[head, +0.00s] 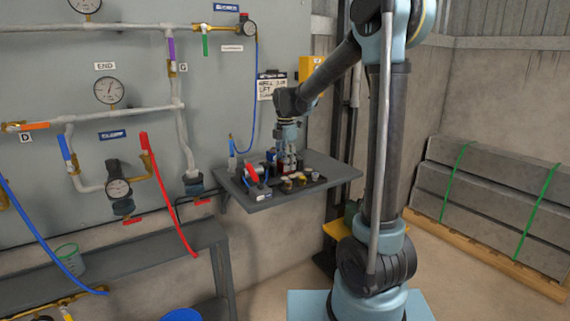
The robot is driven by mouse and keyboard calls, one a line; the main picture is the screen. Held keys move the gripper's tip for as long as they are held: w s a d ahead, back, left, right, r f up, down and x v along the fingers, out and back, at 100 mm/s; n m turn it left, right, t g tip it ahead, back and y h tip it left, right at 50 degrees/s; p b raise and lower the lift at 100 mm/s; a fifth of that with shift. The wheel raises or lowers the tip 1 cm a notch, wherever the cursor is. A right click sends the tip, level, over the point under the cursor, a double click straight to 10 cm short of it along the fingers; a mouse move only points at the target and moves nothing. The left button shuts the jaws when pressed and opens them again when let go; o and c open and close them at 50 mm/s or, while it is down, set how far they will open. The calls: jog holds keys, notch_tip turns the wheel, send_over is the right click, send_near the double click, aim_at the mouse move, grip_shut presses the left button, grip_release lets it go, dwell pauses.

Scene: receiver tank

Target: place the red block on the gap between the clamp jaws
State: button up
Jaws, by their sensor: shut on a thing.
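My gripper (288,163) points down over the small grey shelf table in the head view. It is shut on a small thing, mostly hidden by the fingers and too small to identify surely. A red part (252,173) shows to the left of my gripper, among the small items on the shelf; I cannot tell if it is a block or a handle. The clamp jaws and the gap between them cannot be made out at this size.
The grey shelf table (330,174) has a bare right side. Several small items crowd its middle. A panel with gauges (109,90), pipes and hoses stands behind and left. A grey bench (130,257) is at lower left. Strapped grey slabs (490,200) lie at right.

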jog(key=shift+f, duration=0.1)
jog(key=o, duration=1.4)
jog(key=shift+c, duration=0.2)
